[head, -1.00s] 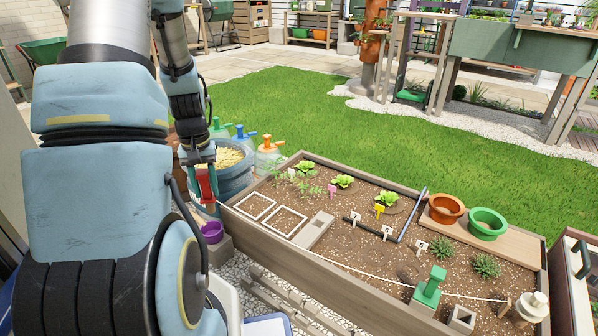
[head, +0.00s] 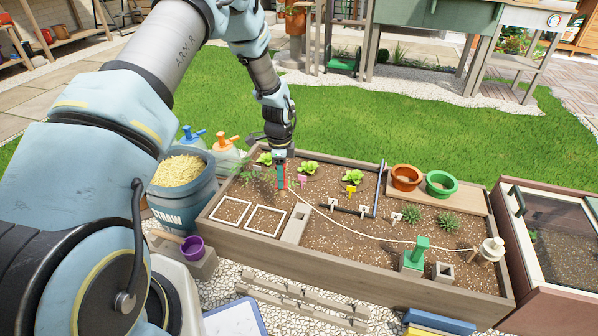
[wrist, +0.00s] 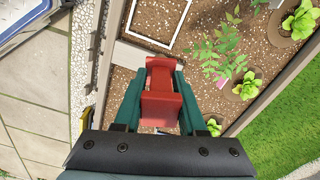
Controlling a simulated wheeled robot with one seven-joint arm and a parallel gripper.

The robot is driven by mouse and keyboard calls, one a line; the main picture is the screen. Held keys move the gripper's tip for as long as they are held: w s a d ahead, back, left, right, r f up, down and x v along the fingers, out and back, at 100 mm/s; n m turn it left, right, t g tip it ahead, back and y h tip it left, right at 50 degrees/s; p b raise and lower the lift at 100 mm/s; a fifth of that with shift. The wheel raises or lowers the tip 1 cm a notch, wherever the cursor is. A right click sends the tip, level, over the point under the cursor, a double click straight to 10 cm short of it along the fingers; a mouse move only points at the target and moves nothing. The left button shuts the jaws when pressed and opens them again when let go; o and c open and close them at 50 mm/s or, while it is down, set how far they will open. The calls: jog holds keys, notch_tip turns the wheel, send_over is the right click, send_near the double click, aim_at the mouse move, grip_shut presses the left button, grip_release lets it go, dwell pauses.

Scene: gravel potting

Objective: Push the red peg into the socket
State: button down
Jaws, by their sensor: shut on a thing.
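My gripper (head: 281,182) is shut on the red peg (wrist: 160,108). In the wrist view the peg sits between the two teal fingers, with a wide red block nearer the camera and a narrower part beyond. In the head view only a sliver of red shows beside the fingers, over the far-left part of the planter bed. The peg's lower end is hidden. A pale slab (head: 297,224) lies in the soil nearer the camera than my gripper. A hollow grey block (head: 442,272) stands by the front wall. I cannot tell which thing is the socket.
A white cord (head: 370,233) runs from near my gripper across the planter (head: 345,268) to a pale post (head: 490,249). A green block with a knob (head: 415,256) stands near the front wall. Seedlings (head: 308,167) and small signs are close around my gripper.

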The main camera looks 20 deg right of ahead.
jog(key=s+d+f+m+b, duration=0.2)
jog(key=d+f+m+b, duration=0.1)
jog(key=f, duration=0.5)
jog(key=shift+s+d+f+b, duration=0.15)
jog(key=shift+s+d+b, duration=0.15)
jog(key=shift+d+b, duration=0.5)
jog(key=shift+d+f+b, duration=0.2)
jog(key=shift+f+b, duration=1.25)
jog(key=shift+f, duration=1.55)
jog(key=shift+c, duration=2)
grip_release()
notch_tip(320, 180, up, 11)
jog(key=p, duration=0.3)
